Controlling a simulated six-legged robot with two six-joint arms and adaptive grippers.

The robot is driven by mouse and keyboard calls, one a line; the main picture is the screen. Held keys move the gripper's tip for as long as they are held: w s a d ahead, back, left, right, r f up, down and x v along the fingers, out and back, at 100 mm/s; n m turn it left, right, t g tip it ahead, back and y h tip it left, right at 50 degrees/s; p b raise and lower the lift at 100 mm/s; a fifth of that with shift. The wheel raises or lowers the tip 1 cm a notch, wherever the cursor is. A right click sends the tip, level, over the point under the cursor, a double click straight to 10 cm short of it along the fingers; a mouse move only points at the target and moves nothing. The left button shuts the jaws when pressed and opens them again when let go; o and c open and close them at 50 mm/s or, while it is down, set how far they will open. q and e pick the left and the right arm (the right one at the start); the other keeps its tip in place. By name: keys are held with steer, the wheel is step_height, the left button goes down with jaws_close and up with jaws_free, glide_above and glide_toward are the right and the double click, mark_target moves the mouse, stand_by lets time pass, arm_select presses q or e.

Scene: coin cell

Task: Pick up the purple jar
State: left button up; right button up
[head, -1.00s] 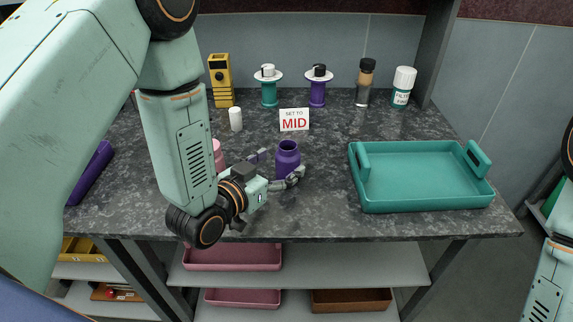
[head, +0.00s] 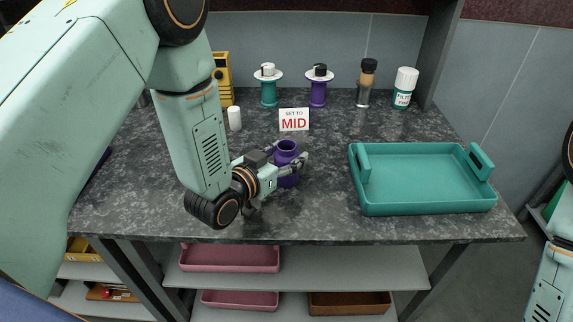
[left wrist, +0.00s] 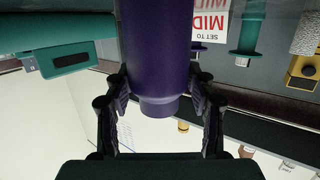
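The purple jar (head: 288,180) stands upright on the dark stone-patterned table, left of the middle. It also fills the upper middle of the left wrist view (left wrist: 157,45). My left gripper (head: 290,153) reaches in from the left with one finger on the jar's near side and the other on its far side. In the left wrist view its two fingers (left wrist: 160,92) flank the jar closely, so I cannot tell whether they press on it. My right arm shows at the right edge, but its gripper is out of view.
A teal tray (head: 420,185) lies to the right with free table between. A "SET TO MID" sign (head: 294,120) and a small white cylinder (head: 234,118) stand behind. Spools (head: 268,92), a bottle (head: 366,85) and a white-capped jar (head: 403,90) line the back.

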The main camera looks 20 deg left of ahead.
arm_select(q)
steer(key=shift+s+d+r, duration=0.1)
steer(key=shift+d+r, duration=0.05)
steer(key=shift+d, duration=0.1)
steer(key=c, duration=0.3)
steer(key=shift+a, duration=0.25)
steer(key=c, duration=0.4)
steer(key=shift+d, duration=0.15)
steer(key=shift+c, duration=0.6)
